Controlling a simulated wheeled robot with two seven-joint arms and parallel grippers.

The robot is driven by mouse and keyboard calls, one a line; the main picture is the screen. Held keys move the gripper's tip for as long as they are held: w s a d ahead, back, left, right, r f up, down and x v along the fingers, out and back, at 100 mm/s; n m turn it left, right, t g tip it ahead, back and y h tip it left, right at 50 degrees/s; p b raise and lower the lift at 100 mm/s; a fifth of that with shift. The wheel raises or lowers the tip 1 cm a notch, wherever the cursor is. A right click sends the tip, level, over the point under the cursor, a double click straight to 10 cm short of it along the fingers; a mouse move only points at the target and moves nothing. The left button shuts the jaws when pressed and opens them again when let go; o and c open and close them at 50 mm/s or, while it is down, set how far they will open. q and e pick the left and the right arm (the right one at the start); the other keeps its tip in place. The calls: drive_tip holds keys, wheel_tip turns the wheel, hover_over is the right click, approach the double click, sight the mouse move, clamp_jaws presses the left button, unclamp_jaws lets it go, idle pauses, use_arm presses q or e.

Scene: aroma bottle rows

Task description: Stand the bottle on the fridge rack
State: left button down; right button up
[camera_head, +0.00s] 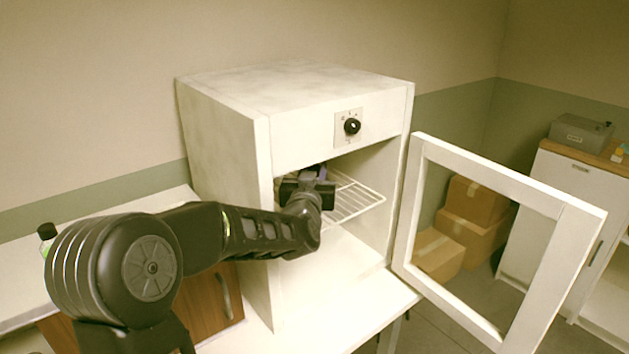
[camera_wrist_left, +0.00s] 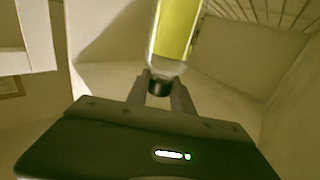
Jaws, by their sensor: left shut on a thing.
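The white fridge (camera_head: 225,130) stands on a table with its glass door (camera_head: 565,240) swung open to the right. A wire rack (camera_head: 358,200) spans its inside. My left gripper (camera_head: 308,188) reaches into the fridge opening at about rack height. In the left wrist view, my left gripper (camera_wrist_left: 157,92) is shut on the dark cap of a clear bottle (camera_wrist_left: 175,35) with yellow-green contents. The rack shows at the top right of that view (camera_wrist_left: 275,12). The arm hides the bottle in the head view, and I cannot tell whether it touches the rack. My right gripper is out of view.
A dark-capped bottle (camera_head: 46,236) stands at the far left, partly behind my arm. A knob (camera_head: 352,126) sits above the opening. The door frame borders the right side. Cardboard boxes (camera_head: 470,225) and a white cabinet (camera_head: 555,190) stand beyond it.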

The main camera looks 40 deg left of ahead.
use_arm(q)
drive_tip(key=shift+w+a+r, duration=0.1)
drive_tip(key=shift+w, duration=0.15)
wheel_tip(320, 180, down, 3)
drive_tip(key=shift+w+a+f+p, duration=0.1)
drive_tip(key=shift+w+p, duration=0.05)
drive_tip(key=shift+p, duration=0.55)
drive_tip(key=shift+f, duration=0.25)
drive_tip(key=shift+f+b, duration=0.15)
drive_tip(key=shift+b, duration=0.15)
drive_tip(key=c, duration=1.1)
unclamp_jaws()
